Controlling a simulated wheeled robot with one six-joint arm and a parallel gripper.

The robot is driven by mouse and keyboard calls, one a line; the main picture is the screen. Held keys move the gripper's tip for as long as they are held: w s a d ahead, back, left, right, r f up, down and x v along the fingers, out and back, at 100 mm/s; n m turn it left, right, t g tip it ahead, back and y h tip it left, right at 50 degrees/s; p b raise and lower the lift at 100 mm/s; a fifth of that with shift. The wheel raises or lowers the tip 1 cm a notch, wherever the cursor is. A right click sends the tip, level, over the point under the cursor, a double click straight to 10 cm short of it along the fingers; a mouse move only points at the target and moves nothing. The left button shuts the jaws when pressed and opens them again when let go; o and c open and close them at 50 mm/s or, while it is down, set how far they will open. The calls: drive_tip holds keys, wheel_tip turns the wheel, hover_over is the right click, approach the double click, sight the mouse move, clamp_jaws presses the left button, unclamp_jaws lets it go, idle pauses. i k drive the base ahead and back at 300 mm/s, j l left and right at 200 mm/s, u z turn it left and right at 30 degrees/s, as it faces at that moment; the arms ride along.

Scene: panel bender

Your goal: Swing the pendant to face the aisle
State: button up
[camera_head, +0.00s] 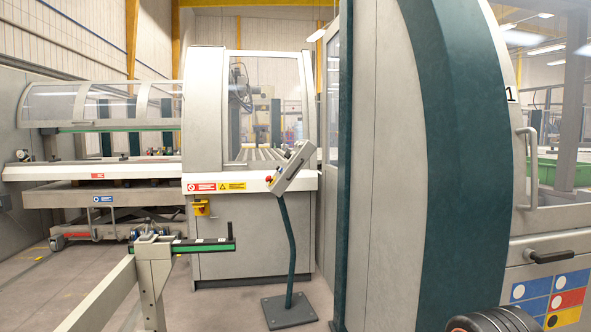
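The pendant (291,168) is a small grey control box with a red button at its lower left end. It sits tilted on top of a slim dark green post (291,245), which rises from a flat dark base plate (289,311) on the floor. I see the box at a steep angle, so its front is mostly hidden. It stands in front of the right end of the bender's cabinet (250,240). My gripper is not in view, and nothing is seen touching the pendant.
A tall grey and dark green machine housing (455,170) fills the right, with a door handle (530,170). A pale rail frame (152,275) with a green-edged bar (205,246) stands at front left. Bare floor (225,310) lies between it and the base plate.

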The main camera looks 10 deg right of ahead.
sight(303, 150)
drive_tip(key=i, duration=0.75)
drive_tip(key=i+j, duration=0.15)
drive_tip(key=i, duration=0.65)
